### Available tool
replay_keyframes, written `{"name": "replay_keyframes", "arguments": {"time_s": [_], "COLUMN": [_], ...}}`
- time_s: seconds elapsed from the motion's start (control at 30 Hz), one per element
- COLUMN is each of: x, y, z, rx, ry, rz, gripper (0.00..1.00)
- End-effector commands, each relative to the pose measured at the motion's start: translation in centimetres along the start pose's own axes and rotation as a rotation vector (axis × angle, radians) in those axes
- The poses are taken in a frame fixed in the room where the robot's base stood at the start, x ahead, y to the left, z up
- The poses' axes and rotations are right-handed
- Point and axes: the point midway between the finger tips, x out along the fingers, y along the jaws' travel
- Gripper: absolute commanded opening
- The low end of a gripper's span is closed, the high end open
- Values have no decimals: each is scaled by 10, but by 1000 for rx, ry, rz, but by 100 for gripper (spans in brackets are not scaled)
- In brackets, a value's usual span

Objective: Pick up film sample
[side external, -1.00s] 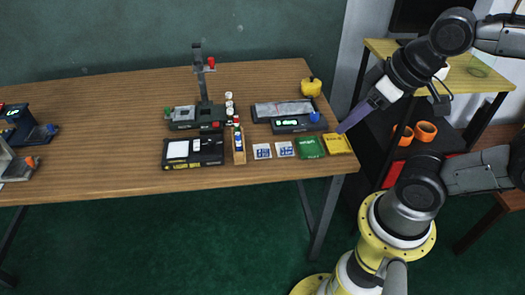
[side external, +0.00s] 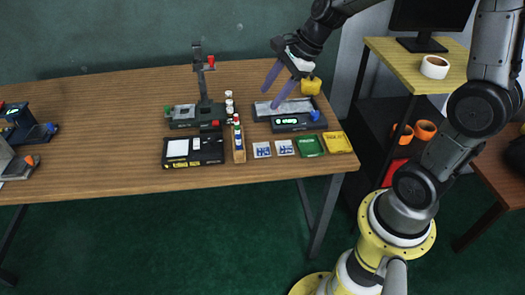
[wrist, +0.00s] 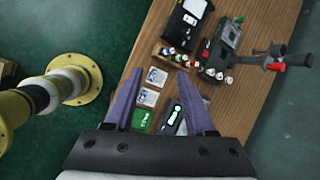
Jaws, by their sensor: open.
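My gripper (side external: 270,100) has two long purple fingers spread apart, with nothing between them. It hangs above the dark device with a lit green display (side external: 290,123) at the table's right part. A grey, sheet-like surface (side external: 300,105) on top of this device may be the film sample; the fingers partly cover it. In the wrist view the open fingers (wrist: 158,75) point over the table, and the lit display (wrist: 174,115) shows between them. I cannot make out the film sample there.
White-and-blue packets (side external: 262,150), a green packet (side external: 309,146) and a yellow packet (side external: 337,142) lie along the front edge. A yellow pot (side external: 311,86) stands behind the device. A stand with a post (side external: 204,90) and a black box (side external: 193,150) are left. The table's left-middle is clear.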

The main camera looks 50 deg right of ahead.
Motion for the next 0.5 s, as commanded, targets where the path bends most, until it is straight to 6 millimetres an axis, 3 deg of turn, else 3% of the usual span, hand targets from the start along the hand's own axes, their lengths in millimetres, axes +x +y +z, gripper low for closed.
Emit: {"name": "replay_keyframes", "arguments": {"time_s": [0.03, 0.2, 0.33, 0.5], "x": [21, 69, 89, 100], "y": [-8, -16, -7, -2], "z": [-19, -68, -94, -106], "rx": [112, 326, 392, 418], "ry": [7, 25, 43, 49], "rz": [29, 100, 149, 162], "gripper": [55, 55, 55, 55]}}
